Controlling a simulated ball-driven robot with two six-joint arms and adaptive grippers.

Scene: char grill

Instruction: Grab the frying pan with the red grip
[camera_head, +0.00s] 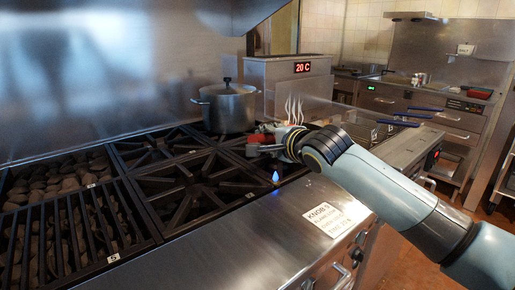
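My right arm comes in from the right, and its gripper (262,142) is over the back right of the stove. A small red piece (268,128) shows right at the gripper; it may be the red grip, but the gripper hides most of it. No frying pan body shows clearly. I cannot tell whether the fingers are open or shut on the red piece. My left gripper is not in view.
A lidded steel pot (228,108) stands on the back burner behind the gripper. Empty burner grates (190,187) lie in front, with a charcoal grill (62,235) at left. Blue-handled fryer baskets (362,130) are at right. A steel unit (285,72) reads 20 C.

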